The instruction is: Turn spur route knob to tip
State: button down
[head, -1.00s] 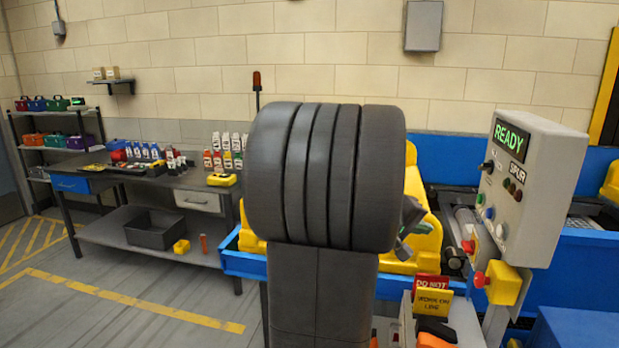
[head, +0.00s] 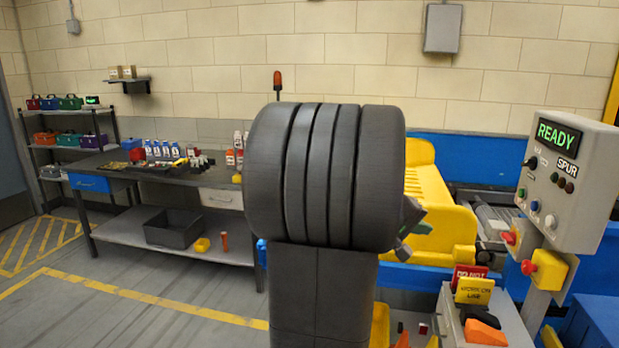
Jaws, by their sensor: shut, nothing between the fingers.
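The grey control panel (head: 590,190) stands at the right with a lit green READY display (head: 558,134) and a SPUR label (head: 567,168). A small black knob (head: 532,162) is on the panel's left side, below the display. Its markings and the way it points are too small to tell. My gripper (head: 413,220) shows only in part, past the right edge of my large dark arm link. It is shut and empty, left of the panel and apart from it. Most of it is hidden behind the link.
Below the knob are blue and white buttons, and red push buttons (head: 528,267) stick out by the panel. A yellow sign (head: 474,291) stands on a small cart in front. A yellow chute-like body (head: 435,210) is behind my arm. A cluttered workbench (head: 170,185) is at left.

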aim_at(532, 162)
jog(key=z, duration=0.75)
